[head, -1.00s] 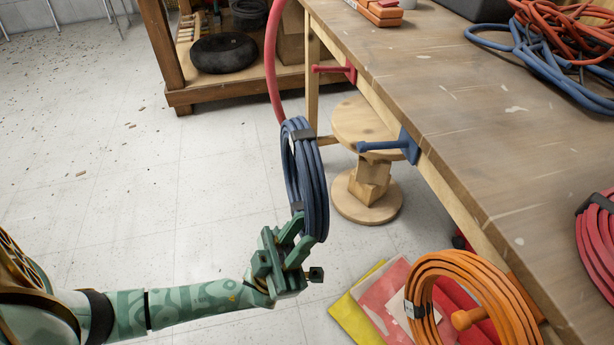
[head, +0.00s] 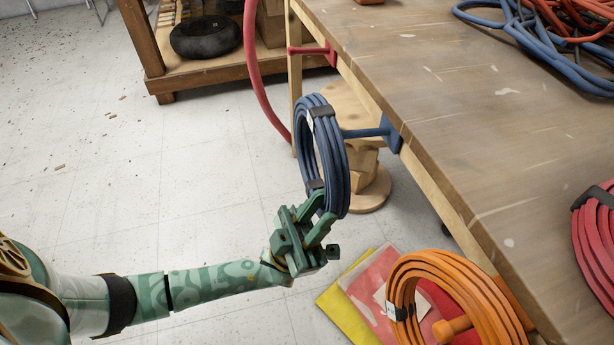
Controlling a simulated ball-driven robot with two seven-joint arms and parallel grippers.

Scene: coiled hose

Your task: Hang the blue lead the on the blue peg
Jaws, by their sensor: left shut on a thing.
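The blue lead (head: 333,160) is a coiled ring bound with black straps. My left gripper (head: 312,215) is shut on the bottom of the coil and holds it upright in the air. The blue peg (head: 372,132) sticks out to the left from the side edge of the workbench. The coil's upper right side is in front of the peg's tip and hides it. I cannot tell whether the tip is inside the ring or behind it. My right gripper is not in view.
An orange coil (head: 410,268) hangs on an orange peg (head: 452,328) at the bench's near side. A red peg (head: 310,50) is farther along the workbench (head: 450,120). A red hose (head: 252,70) hangs behind. A wooden stool (head: 372,190) stands under the bench.

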